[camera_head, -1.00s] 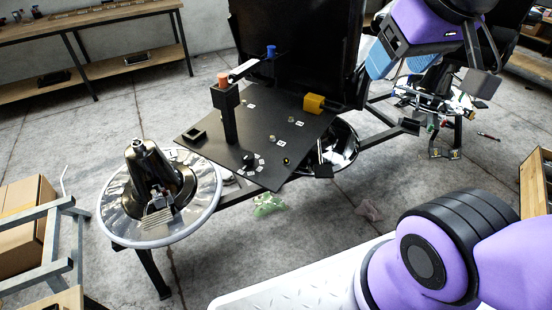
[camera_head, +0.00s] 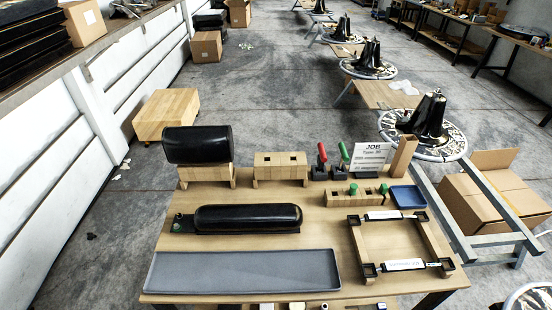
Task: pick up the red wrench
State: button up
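A red-handled tool (camera_head: 322,153) stands upright in a small dark holder at the back of a wooden workbench (camera_head: 325,235). It is the only red tool that I can see, but it is too small to tell whether it is a wrench. A similar green-handled tool (camera_head: 344,153) stands close on its right in its own dark holder. My gripper is not in view, so its state and its place relative to the tool are hidden.
A black padded roll (camera_head: 197,144) and a wooden block (camera_head: 281,160) stand left of the tools. A white sign (camera_head: 370,158) and blue tray (camera_head: 408,196) are on the right. A grey tray (camera_head: 245,272) lies in front. Concrete floor (camera_head: 275,95) is open behind.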

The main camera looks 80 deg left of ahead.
aim_at(322, 158)
jog(key=u, duration=2.3)
jog(key=i+j+u, duration=0.35)
jog(key=k+l, duration=0.05)
jog(key=k, duration=0.05)
